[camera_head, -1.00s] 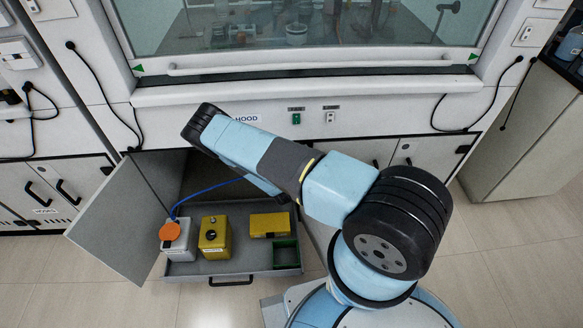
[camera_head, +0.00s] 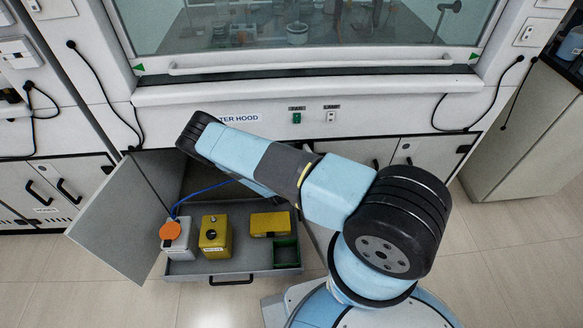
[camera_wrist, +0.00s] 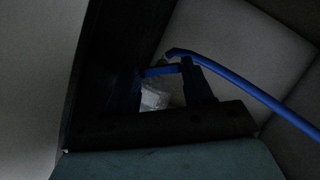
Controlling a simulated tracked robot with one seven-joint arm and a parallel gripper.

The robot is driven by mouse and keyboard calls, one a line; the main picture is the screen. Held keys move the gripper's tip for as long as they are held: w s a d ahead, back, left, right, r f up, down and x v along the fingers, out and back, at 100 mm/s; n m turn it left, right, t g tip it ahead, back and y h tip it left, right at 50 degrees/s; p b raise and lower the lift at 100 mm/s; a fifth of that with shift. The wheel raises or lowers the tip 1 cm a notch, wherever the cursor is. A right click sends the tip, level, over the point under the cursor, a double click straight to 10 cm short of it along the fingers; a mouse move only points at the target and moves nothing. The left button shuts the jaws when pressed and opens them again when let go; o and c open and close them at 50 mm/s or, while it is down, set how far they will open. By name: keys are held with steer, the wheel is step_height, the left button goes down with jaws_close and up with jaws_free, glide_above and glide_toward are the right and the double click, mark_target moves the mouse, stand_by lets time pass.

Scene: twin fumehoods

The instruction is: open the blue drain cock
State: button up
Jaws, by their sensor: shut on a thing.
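In the wrist view my gripper (camera_wrist: 163,82) is inside the dark cupboard, its two dark fingers apart with a short blue bar between them. This bar, which looks like the handle of the blue drain cock (camera_wrist: 160,71), is held by the fingers. A blue hose (camera_wrist: 250,95) runs from near the right fingertip to the lower right. A small pale piece (camera_wrist: 155,98) lies behind the fingers. The wrist view is dark, so the cock's exact angle is hard to tell. In the head view my forearm hides the gripper and the cock.
The cupboard door (camera_head: 120,220) stands open at the left. The hood sash (camera_head: 310,66) is above.

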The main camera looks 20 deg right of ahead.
steer(key=shift+a, duration=0.1)
steer(key=o, duration=1)
steer(key=shift+o, duration=0.2)
steer(key=v, duration=1.3)
steer(key=shift+s, duration=0.35)
steer(key=shift+a, duration=0.1)
